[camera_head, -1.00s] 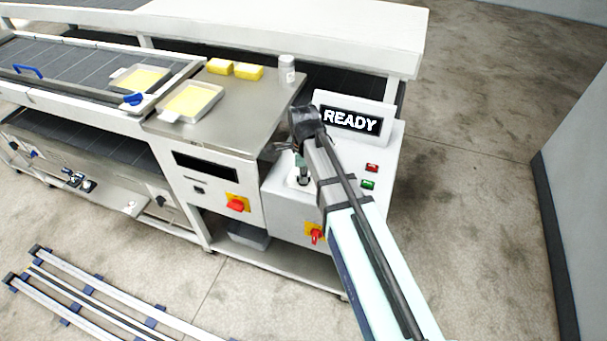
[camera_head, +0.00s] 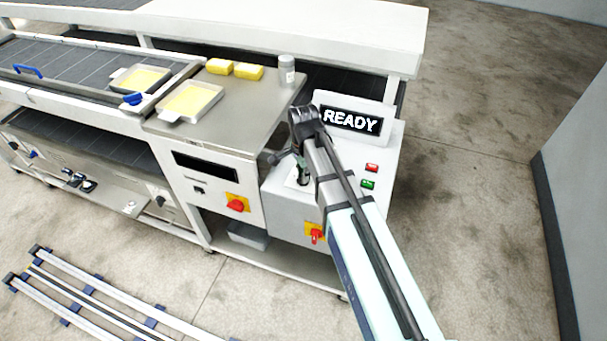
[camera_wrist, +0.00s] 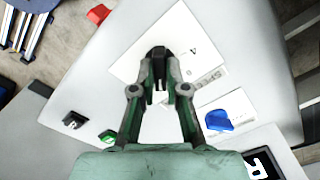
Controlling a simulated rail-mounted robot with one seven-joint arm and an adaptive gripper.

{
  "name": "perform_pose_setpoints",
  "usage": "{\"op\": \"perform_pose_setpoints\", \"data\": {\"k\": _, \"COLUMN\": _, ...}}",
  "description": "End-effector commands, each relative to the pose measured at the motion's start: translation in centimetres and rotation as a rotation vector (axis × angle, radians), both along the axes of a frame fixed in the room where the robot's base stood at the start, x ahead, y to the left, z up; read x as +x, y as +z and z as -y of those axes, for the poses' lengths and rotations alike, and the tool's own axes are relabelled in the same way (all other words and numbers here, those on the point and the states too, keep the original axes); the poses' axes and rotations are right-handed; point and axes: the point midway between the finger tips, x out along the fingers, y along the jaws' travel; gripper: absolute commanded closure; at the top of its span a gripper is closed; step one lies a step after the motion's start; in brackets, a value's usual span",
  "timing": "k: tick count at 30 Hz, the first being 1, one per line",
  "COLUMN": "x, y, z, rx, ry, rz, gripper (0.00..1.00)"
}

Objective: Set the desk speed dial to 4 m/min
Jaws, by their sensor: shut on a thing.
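The speed dial (camera_wrist: 157,54) is a small black knob on a white plate (camera_wrist: 130,68) marked "SPEED" on the control desk. In the wrist view my gripper (camera_wrist: 161,84) is shut on the dial, with one finger on each side. A single character that looks like a 4 is printed on the plate beside it. The dial's pointer and the rest of the scale are hidden or too small to read. In the head view my gripper (camera_head: 302,180) points down onto the plate at the desk's left part.
The desk display (camera_head: 350,120) reads "READY". A red button (camera_head: 372,168) and a green button (camera_head: 368,184) lie right of my arm. A red rotary switch (camera_head: 316,236) is on the desk's front. A blue knob-like piece (camera_wrist: 218,120) shows near the fingers.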

Motion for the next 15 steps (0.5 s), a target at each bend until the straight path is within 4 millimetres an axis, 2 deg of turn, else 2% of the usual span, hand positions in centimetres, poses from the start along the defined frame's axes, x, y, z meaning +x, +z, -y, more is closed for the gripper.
{"op": "perform_pose_setpoints", "data": {"k": 15, "x": -0.08, "y": -0.06, "z": 0.01, "rx": 0.000, "ry": 0.491, "rz": -0.002, "gripper": 1.00}}
